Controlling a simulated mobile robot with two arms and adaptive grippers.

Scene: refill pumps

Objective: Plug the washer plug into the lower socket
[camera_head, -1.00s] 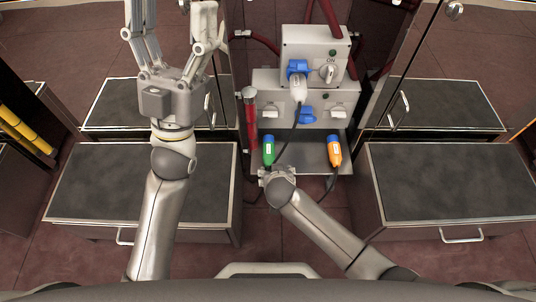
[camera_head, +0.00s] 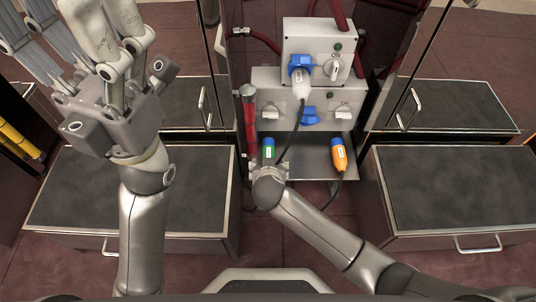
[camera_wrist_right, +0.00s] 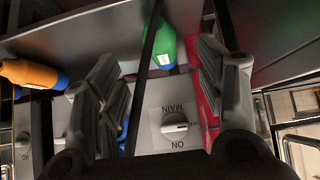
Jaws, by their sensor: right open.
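A green plug with a blue end (camera_head: 268,150) stands on the shelf of the grey socket box, at its left. In the right wrist view the green plug (camera_wrist_right: 165,52) lies between the spread fingers of my right gripper (camera_wrist_right: 152,75), which is open. An orange plug with a blue end (camera_head: 339,153) stands on the shelf's right. A white plug (camera_head: 301,91) sits in the upper blue socket (camera_head: 298,67). The lower blue socket (camera_head: 310,117) looks empty. I cannot read which plug is the washer's. My left gripper (camera_head: 70,35) is open and empty, raised at the upper left.
The socket box (camera_head: 290,80) has switches beside the sockets. A dark cable hangs from the white plug past the green plug. A red cylinder (camera_head: 250,122) stands left of the box. Dark-topped drawer units (camera_head: 460,185) flank it. The shelf (camera_head: 305,165) is clear between the plugs.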

